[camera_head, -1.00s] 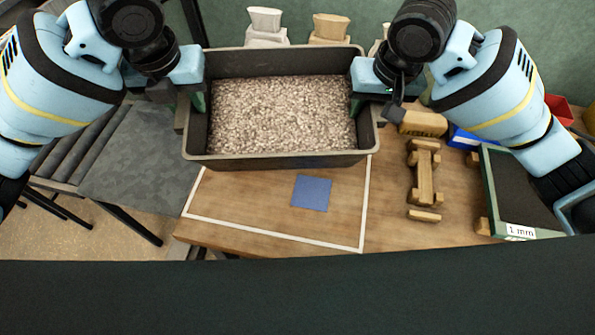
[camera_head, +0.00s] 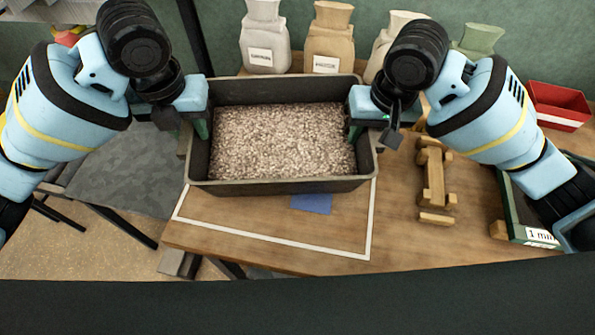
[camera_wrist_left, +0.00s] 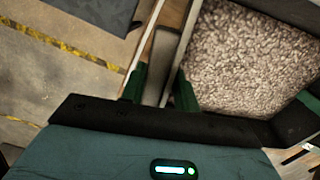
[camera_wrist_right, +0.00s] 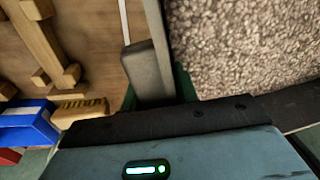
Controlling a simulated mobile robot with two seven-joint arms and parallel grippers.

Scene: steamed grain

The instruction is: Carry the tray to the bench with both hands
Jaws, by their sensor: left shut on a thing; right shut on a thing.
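The dark grey tray (camera_head: 280,187), full of pale brown grain (camera_head: 283,140), is level over the wooden bench (camera_head: 395,225). It covers the back of a white outlined area (camera_head: 285,242) and part of a blue square (camera_head: 312,204). I cannot tell whether its base touches the bench. My left gripper (camera_head: 197,130) is shut on the tray's left end, and the left wrist view shows the handle (camera_wrist_left: 158,65) between its fingers. My right gripper (camera_head: 363,127) is shut on the right end; the handle (camera_wrist_right: 148,72) shows in the right wrist view. The fingertips are partly hidden.
Several sacks (camera_head: 330,38) stand behind the tray. A wooden rack (camera_head: 433,180) lies on the bench to the right, with a green-framed sieve (camera_head: 518,215) and a red bin (camera_head: 558,105) farther right. A grey surface (camera_head: 125,170) is at the left. The outlined area's front is clear.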

